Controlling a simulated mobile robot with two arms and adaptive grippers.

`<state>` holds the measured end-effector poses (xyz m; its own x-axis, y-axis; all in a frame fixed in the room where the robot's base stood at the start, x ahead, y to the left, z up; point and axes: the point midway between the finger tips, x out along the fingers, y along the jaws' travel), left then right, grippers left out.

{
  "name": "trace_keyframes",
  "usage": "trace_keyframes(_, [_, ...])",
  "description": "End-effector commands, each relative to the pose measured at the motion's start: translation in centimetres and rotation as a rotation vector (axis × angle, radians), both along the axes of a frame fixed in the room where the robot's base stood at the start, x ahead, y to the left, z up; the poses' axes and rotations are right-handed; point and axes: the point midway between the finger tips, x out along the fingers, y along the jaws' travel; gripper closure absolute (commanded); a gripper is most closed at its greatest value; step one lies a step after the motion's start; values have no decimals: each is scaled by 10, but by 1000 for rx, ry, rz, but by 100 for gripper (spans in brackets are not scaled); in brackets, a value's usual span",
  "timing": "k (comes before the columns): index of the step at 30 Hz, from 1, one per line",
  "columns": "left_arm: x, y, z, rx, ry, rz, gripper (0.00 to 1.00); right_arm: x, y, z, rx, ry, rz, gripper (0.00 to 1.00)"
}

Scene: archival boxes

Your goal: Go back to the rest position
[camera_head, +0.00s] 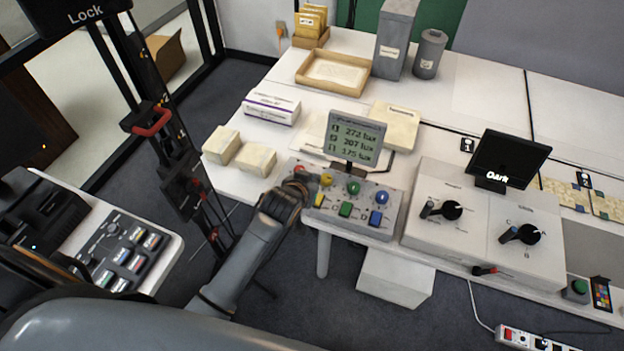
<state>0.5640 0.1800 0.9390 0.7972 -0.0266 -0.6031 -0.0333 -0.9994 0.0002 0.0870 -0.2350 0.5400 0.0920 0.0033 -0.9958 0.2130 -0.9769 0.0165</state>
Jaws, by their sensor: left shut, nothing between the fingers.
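My left gripper (297,188) is at the left end of the grey control panel (345,205), close to its red and yellow buttons. Its fingers look shut with nothing held between them. I cannot tell whether they touch the panel. My left arm (238,262) reaches up to it from the bottom of the view. The panel carries coloured knobs and a small display (353,138) reading 272, 207 and 175 lux. My right gripper does not show.
A second console (485,222) with dials and a dark screen (508,159) stands to the right. Two cream boxes (255,159) sit at the table's left edge. A wooden tray (334,72) lies behind. A white box (395,277) is below the table. A black stand rises at left.

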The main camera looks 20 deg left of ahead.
Motion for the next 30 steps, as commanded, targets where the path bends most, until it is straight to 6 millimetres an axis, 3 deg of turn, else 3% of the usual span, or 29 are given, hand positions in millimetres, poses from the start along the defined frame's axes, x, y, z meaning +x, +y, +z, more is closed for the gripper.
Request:
trace_keyframes(10, [-8,0,10,0,0,0,100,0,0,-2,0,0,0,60])
trace_keyframes(14, [-13,1,-14,6,31,-5,100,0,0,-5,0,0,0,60])
trace_keyframes(17, [-28,2,-62,18,90,-17,100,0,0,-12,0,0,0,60])
trace_keyframes(20, [-56,4,-130,35,178,-37,100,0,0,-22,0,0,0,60])
trace_keyframes(24, [-110,9,-224,54,304,-66,100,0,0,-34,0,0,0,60])
trace_keyframes(26, [-138,12,-261,63,358,-77,100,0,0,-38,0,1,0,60])
trace_keyframes(30, [-212,20,-338,79,481,-103,100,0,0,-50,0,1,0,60])
